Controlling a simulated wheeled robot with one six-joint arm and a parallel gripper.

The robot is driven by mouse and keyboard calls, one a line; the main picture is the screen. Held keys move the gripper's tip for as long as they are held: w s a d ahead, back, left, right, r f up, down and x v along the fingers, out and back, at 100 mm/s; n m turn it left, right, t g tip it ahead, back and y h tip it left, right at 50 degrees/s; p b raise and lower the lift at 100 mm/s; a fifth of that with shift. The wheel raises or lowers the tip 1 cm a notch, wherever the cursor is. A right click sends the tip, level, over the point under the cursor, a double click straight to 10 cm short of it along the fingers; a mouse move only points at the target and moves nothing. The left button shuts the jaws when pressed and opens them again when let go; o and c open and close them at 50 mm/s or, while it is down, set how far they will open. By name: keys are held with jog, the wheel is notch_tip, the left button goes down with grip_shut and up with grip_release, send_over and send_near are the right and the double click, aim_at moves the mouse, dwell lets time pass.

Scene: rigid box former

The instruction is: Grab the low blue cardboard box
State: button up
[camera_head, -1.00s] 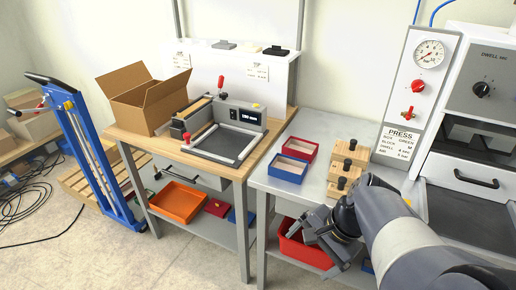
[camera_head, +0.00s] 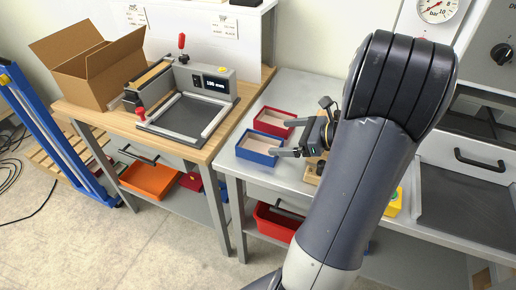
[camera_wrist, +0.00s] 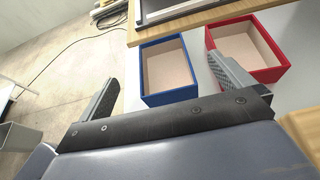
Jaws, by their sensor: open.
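The low blue box (camera_head: 255,157) is open-topped with a cream inside and sits upright near the left edge of the grey metal table. My gripper (camera_head: 301,127) is open and empty, just to the right of the blue box and pointing left. One finger ends close to the blue box's right side; contact cannot be told. In the wrist view, the blue box (camera_wrist: 172,98) shows ahead between the two fingers (camera_wrist: 162,72), with the right finger over the gap toward the red box.
A similar red box (camera_head: 268,130) stands close behind the blue one; the right finger overlaps it in the wrist view (camera_wrist: 262,75). Wooden blocks (camera_head: 312,175) are partly hidden under my gripper. A box former (camera_head: 190,110) and large cardboard box (camera_head: 115,70) occupy the wooden bench at left.

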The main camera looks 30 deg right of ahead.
aim_at(262, 152)
notch_tip(262, 152, down, 2)
jog(key=shift+w+a+f, duration=0.15)
jog(key=shift+f, duration=0.15)
jog(key=shift+x, duration=3.55)
jog(key=c, duration=1)
